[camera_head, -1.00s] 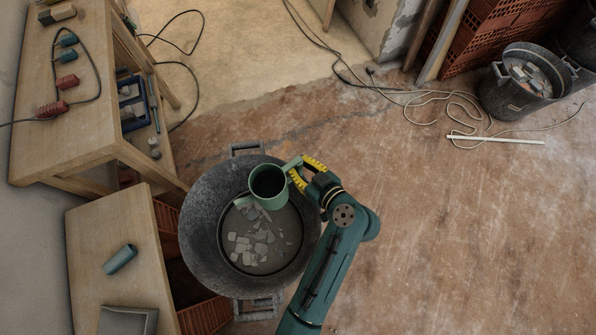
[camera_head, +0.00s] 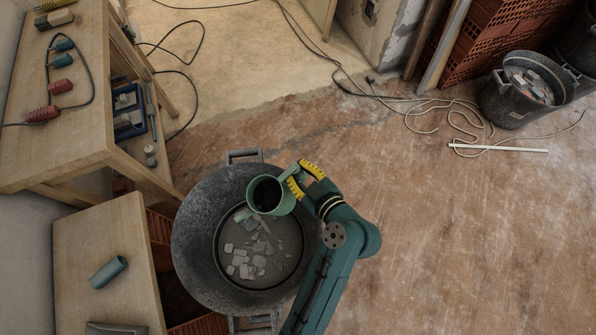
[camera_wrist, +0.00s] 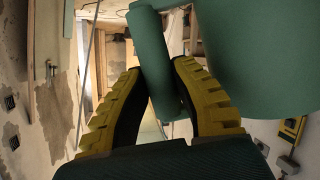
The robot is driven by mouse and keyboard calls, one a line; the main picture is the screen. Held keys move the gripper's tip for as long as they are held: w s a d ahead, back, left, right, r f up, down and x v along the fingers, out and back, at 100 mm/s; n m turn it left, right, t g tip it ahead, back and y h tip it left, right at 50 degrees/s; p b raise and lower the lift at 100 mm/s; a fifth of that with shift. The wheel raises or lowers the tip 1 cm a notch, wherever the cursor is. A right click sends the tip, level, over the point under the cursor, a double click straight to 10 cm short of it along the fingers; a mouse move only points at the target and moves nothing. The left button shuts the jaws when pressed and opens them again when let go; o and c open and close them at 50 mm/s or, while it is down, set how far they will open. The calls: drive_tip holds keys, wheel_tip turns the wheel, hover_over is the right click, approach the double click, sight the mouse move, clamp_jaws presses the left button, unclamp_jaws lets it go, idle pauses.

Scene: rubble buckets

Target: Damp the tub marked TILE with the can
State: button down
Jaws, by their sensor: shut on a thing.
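The green can (camera_head: 285,205) is in my gripper (camera_head: 299,180), held over the upper part of a large dark round tub (camera_head: 197,240) in the head view. The gripper is shut on the can's handle, which shows between the yellow-edged fingers (camera_wrist: 158,95) in the wrist view, with the can's green body (camera_wrist: 265,55) at the upper right. The can's dark opening faces the camera. Pale tile pieces (camera_head: 250,247) lie inside the tub. No TILE marking is readable, and I cannot tell whether any water is flowing.
A wooden bench (camera_head: 75,110) with tools stands at the left. A lower wooden table (camera_head: 75,250) holds a green cylinder (camera_head: 108,272). Another rubble bucket (camera_head: 510,103) stands at the upper right near loose cables. The floor at the right is open.

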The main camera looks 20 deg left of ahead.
sight(296, 169)
drive_tip(key=shift+r, duration=0.15)
drive_tip(key=shift+s+a+r+n+t, duration=0.1)
drive_tip(key=shift+r+n+t, duration=0.1)
drive_tip(key=shift+r, duration=0.3)
drive_tip(key=shift+s+a+r+n+t, duration=0.1)
drive_tip(key=shift+r+n, duration=0.1)
drive_tip(key=shift+r, duration=0.25)
drive_tip(key=shift+s+r+n+t, duration=0.1)
drive_tip(key=shift+r+n, duration=0.1)
drive_tip(key=shift+r, duration=0.3)
drive_tip(key=shift+s+a+r+n, duration=0.1)
drive_tip(key=shift+s+r+n, duration=0.1)
drive_tip(key=shift+r, duration=0.25)
drive_tip(key=shift+s+a+r+n, duration=0.1)
drive_tip(key=shift+r+n, duration=0.1)
drive_tip(key=shift+r, duration=0.25)
idle(0.9)
drive_tip(key=shift+s+a+r+n+t+h, duration=0.1)
drive_tip(key=shift+s+r+n+t+h, duration=0.05)
drive_tip(key=shift+r+t, duration=0.15)
drive_tip(key=shift+s+a+r+n+t+h, duration=0.1)
drive_tip(key=shift+r+n+t+h, duration=0.1)
drive_tip(key=shift+r, duration=0.2)
drive_tip(key=shift+d, duration=0.1)
